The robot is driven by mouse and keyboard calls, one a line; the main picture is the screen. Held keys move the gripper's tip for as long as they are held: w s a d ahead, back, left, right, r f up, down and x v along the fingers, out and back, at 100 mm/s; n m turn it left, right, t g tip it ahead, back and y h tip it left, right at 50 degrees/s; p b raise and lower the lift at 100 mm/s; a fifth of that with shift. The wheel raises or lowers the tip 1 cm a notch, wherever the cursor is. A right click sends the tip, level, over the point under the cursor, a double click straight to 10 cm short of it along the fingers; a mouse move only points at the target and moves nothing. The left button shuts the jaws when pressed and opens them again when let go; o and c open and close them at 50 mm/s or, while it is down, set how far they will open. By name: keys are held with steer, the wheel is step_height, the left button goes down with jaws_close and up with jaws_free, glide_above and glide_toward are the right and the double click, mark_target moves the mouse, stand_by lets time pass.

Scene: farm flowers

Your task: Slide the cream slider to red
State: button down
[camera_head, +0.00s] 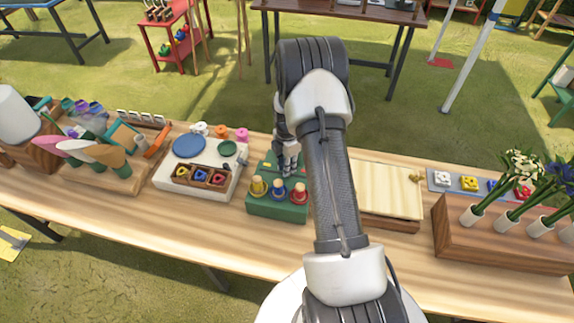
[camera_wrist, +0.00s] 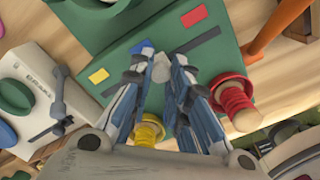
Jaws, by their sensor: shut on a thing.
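The green slider board (camera_head: 262,170) sits mid-table in the head view, partly hidden behind my arm. In the wrist view its green top (camera_wrist: 125,62) carries a yellow mark (camera_wrist: 98,76), a blue mark (camera_wrist: 143,48) and a red mark (camera_wrist: 194,16), with a dark slot running toward the upper right. The cream slider (camera_wrist: 161,68) shows as a pale knob between my fingertips, close to the blue mark and apart from the red one. My gripper (camera_wrist: 158,70) is shut on it; it points down at the board in the head view (camera_head: 288,168).
Yellow (camera_head: 257,187), blue (camera_head: 279,192) and red (camera_head: 300,192) spools stand on the board's front block, close to my fingers. A white board (camera_head: 165,183) lies left, a pale wooden box (camera_head: 385,190) right. A wooden flower planter (camera_head: 490,235) stands farther right.

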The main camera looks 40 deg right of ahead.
steer(key=s+d, duration=0.4)
steer(key=shift+s+d, duration=0.15)
steer(key=shift+s, duration=0.25)
steer(key=c, duration=1.5)
jaws_free()
steer(key=shift+s+d, duration=0.1)
steer(key=shift+o, duration=0.2)
steer(key=shift+r, duration=0.35)
step_height(320, 180, up, 11)
steer(key=shift+r, duration=0.15)
